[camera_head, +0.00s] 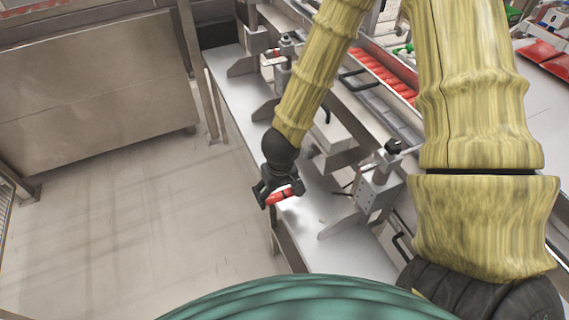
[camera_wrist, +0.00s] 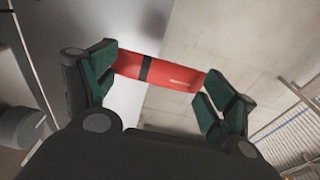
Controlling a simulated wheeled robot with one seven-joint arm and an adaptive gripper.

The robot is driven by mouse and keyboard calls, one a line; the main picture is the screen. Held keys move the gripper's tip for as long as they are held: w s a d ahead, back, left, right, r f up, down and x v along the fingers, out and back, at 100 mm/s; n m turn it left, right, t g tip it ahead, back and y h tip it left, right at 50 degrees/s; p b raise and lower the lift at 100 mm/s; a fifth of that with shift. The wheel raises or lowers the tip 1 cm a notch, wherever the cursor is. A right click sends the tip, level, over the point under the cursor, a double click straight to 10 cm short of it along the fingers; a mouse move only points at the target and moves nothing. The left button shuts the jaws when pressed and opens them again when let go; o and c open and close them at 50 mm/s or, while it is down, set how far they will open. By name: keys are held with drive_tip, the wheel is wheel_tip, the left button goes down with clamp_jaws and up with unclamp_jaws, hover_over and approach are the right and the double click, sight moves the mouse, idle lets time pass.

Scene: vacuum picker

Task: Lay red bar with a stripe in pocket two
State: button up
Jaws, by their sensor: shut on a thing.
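My gripper (camera_head: 279,195) is shut on the red bar (camera_head: 281,196). In the wrist view the red bar (camera_wrist: 182,75) spans between the two green-padded fingers of my gripper (camera_wrist: 158,82), gripped at its ends. A black stripe crosses it left of its middle, and a short pale mark shows near its right end. In the head view the bar is held by the front edge of the metal bench (camera_head: 345,247), over the edge or close to it. I cannot make out which place is pocket two.
A clamp-like metal fixture (camera_head: 376,190) stands on the bench right of my gripper. Behind it runs a tray row with red pieces (camera_head: 385,75). Red trays (camera_head: 545,55) lie at the far right. The floor (camera_head: 120,220) at left is clear, before a metal panel (camera_head: 95,90).

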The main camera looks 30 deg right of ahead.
drive_tip(key=shift+d+r, duration=0.1)
drive_tip(key=shift+d, duration=0.15)
drive_tip(key=w+d+p, duration=0.1)
drive_tip(key=w+d, duration=0.1)
drive_tip(key=w, duration=0.2)
drive_tip(key=w+d+f+p, duration=0.1)
drive_tip(key=w+d+p, duration=0.1)
drive_tip(key=w, duration=0.3)
drive_tip(key=w+d+p, duration=0.2)
drive_tip(key=w, duration=0.3)
drive_tip(key=shift+d+f, duration=0.1)
drive_tip(key=shift+f, duration=0.15)
drive_tip(key=shift+w+f, duration=0.15)
drive_tip(key=shift+f, duration=1.65)
drive_tip(key=shift+f, duration=0.15)
drive_tip(key=o, duration=0.9)
